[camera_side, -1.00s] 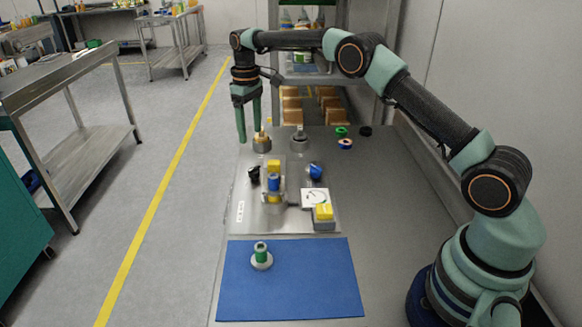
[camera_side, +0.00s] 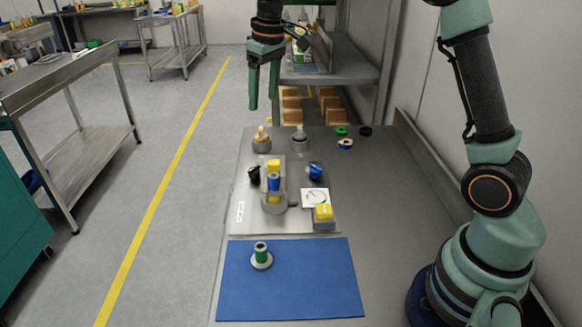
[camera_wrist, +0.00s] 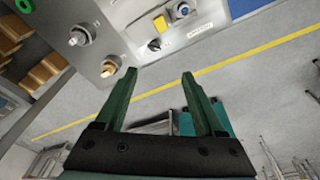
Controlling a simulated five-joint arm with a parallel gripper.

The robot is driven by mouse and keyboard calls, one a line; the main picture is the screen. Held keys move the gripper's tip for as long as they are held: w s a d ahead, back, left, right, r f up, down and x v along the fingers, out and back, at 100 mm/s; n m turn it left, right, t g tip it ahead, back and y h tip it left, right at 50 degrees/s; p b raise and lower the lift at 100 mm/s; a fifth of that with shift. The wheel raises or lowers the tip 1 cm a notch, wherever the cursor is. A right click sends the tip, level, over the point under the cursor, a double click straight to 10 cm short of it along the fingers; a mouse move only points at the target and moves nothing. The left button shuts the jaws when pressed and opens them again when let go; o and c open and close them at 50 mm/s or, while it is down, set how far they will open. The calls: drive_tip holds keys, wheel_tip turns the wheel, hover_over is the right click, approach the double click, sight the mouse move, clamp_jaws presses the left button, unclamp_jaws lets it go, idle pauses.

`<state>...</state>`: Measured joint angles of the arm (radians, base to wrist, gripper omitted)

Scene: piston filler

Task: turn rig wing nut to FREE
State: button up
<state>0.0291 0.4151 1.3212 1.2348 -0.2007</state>
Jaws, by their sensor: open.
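My gripper (camera_side: 263,103) is open and empty, fingers pointing down, above the far end of the bench in the side view. Its two green fingers are spread in the wrist view (camera_wrist: 158,76). The rig stands on a metal plate (camera_side: 250,218), with a yellow-and-blue central part (camera_side: 273,180). A black knob-like part (camera_side: 254,174) is left of it, and a blue one (camera_side: 316,171) is right. A brass fitting (camera_side: 262,139) and a grey fitting (camera_side: 299,139) stand behind, nearest my gripper. I cannot tell which part is the wing nut or read its marking.
A white dial (camera_side: 315,198) and yellow block (camera_side: 323,212) sit at the plate's right. A green-and-white part (camera_side: 261,255) stands on a blue mat (camera_side: 290,295) in front. Small rings (camera_side: 345,144) lie at the back right. The bench's right side is clear.

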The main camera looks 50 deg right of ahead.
drive_tip(key=s+r+t, duration=0.1)
drive_tip(key=s+r, duration=0.2)
drive_tip(key=s, duration=0.5)
drive_tip(key=shift+s+a+r+m, duration=0.15)
drive_tip(key=shift+a+r+m, duration=0.15)
drive_tip(key=shift+a+m, duration=0.1)
drive_tip(key=s+f+m+t, duration=0.1)
drive_tip(key=s+f, duration=0.3)
drive_tip(key=s, duration=0.9)
drive_tip(key=shift+s+a+t, duration=0.3)
drive_tip(key=shift+a+t, duration=0.05)
drive_tip(key=shift+t, duration=0.45)
